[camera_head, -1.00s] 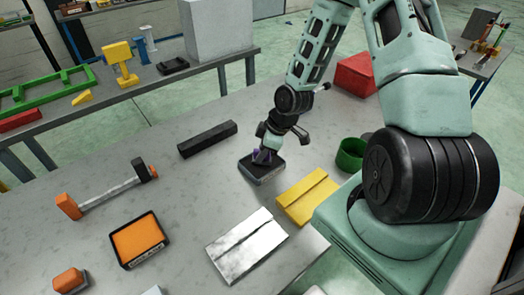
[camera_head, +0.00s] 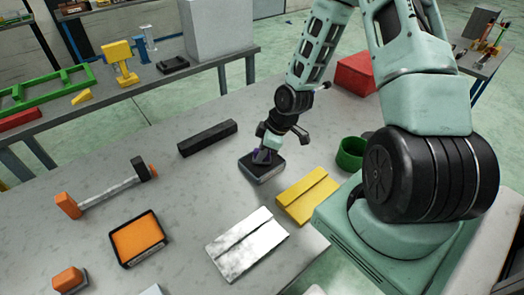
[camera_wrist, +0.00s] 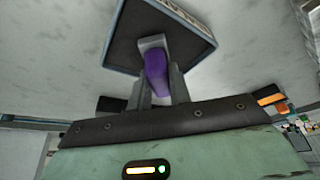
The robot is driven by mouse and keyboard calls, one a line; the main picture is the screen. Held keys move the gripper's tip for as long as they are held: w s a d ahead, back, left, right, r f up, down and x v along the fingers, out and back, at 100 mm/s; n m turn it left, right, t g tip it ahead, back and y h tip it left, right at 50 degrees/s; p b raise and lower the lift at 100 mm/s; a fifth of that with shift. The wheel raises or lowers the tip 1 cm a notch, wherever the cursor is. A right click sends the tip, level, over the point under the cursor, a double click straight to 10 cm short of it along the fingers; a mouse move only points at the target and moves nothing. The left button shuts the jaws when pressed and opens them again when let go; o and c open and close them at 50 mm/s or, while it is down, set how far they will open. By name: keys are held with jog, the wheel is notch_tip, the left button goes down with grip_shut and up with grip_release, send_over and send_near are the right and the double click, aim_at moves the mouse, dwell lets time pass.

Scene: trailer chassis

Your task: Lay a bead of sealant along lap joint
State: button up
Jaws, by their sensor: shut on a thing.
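My gripper (camera_head: 264,153) is at the black shallow tray (camera_head: 263,176) in the middle of the bench. In the wrist view, my gripper (camera_wrist: 157,85) is shut on an upright purple piece (camera_wrist: 155,68), with the tray (camera_wrist: 125,35) right behind it. I cannot tell whether the purple piece touches the tray or is the sealant tool. Two overlapped-sheet pieces lie in front of the tray: a silver one (camera_head: 240,250) and a yellow one (camera_head: 300,201), each with a step line along it. I cannot tell which is the lap joint. No bead is visible on either.
A black bar (camera_head: 207,138) lies behind the tray. A hammer-like tool (camera_head: 108,188) and an orange-filled tray (camera_head: 138,243) lie left. A green round container (camera_head: 351,154) and a red box (camera_head: 355,75) stand right. Bare bench (camera_head: 185,185) lies left of the tray.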

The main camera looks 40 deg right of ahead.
jog(key=shift+f, duration=0.4)
dwell(1.0)
jog(key=shift+r, duration=0.1)
notch_tip(320, 180, up, 7)
jog(key=p, duration=0.6)
dwell(1.1)
